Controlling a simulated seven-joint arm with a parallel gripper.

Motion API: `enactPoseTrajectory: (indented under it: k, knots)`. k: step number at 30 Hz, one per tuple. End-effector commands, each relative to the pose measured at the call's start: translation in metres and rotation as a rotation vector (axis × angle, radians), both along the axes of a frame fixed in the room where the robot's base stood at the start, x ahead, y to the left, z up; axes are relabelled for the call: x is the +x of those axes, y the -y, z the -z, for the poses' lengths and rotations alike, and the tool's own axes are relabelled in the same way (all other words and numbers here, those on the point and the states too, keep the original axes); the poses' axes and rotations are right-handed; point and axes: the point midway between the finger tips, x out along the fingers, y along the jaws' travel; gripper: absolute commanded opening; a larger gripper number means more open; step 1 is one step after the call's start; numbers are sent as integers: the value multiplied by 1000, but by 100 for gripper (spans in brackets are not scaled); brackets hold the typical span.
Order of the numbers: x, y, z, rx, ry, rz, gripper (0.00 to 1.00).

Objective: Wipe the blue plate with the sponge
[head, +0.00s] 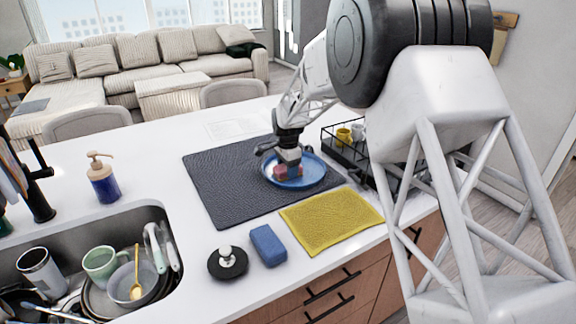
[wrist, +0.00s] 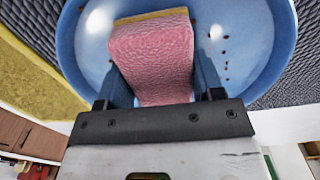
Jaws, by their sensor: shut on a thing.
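The blue plate (head: 312,172) lies on a dark grey mat (head: 215,180) on the white counter. In the wrist view the plate (wrist: 265,45) shows small brown specks on its surface. My gripper (wrist: 160,90) is shut on a pink sponge (wrist: 152,50), with a finger on each side of it. The sponge has a thin yellow layer at its far edge. In the head view the sponge (head: 282,172) is over the left part of the plate. I cannot tell whether it touches the plate.
A yellow cloth (head: 330,218), a blue sponge (head: 268,245) and a black round item with a white knob (head: 228,262) lie in front of the mat. A black rack (head: 345,150) with cups stands right. The sink (head: 155,215) full of dishes and a soap bottle (head: 103,180) are left.

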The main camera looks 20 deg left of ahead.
Motion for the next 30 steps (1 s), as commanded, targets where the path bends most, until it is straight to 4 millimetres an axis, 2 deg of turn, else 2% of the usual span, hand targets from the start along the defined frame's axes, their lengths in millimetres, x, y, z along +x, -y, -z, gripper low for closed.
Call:
enactPoseTrajectory:
  k: [20, 26, 30]
  knots:
    - [43, 44, 2, -1, -1, 2, 39]
    - [56, 29, -1, 1, 1, -1, 39]
    - [45, 21, 2, 0, 0, -2, 39]
